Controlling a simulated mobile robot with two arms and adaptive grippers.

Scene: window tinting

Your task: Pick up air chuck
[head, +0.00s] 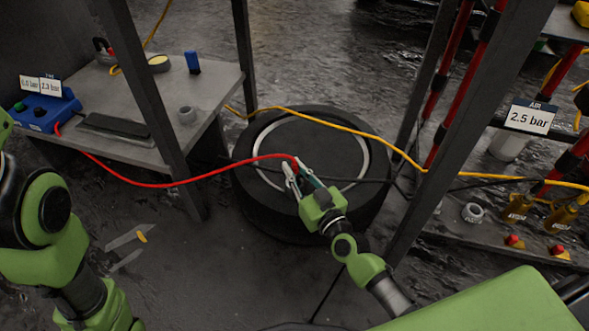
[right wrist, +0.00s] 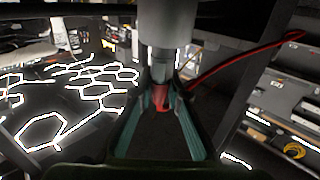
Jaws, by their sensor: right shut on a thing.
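The air chuck shows as a small red piece (head: 296,163) at the end of the red hose (head: 180,184) in the head view. My right gripper (head: 299,181) is shut on it, above the dark round tyre-like drum (head: 258,219). In the right wrist view, the red chuck (right wrist: 160,97) sits between the two teal-edged fingers (right wrist: 160,112), below a grey cylinder (right wrist: 167,28). The fingers hide part of the chuck. My left arm shows at the left edge of the head view, but its gripper is out of frame.
A grey bench (head: 215,90) at left carries a blue box (head: 45,108). Dark posts stand on both sides. A rack with red pipes and a "2.5 bar" sign (head: 531,117) stands at right.

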